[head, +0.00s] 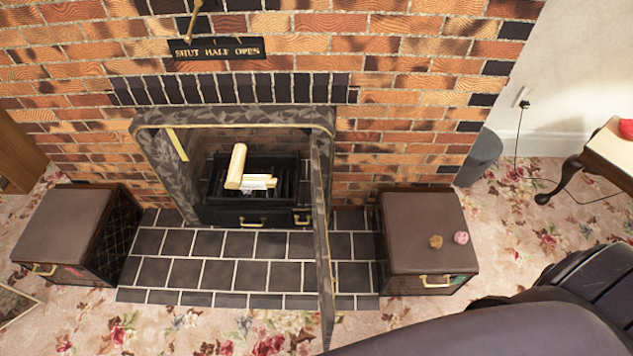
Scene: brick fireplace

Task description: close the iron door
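The iron door (323,235) of the fireplace stands open. It is hinged at the right side of the dark patterned frame (147,129) and swings out toward me over the tiled hearth, seen nearly edge-on. The firebox behind the frame is open to view, with a grate (278,178) and a pale log (237,166) in it. A dark arm of mine comes in at the lower right, passing close to the door's lower end; I cannot tell whether they touch. Neither gripper shows in the head view.
Brown boxes with brass handles stand left (68,226) and right (415,262) of the hearth (220,272). A grey bin (480,157) and a wooden table (610,155) are at the right. Floral carpet lies in front.

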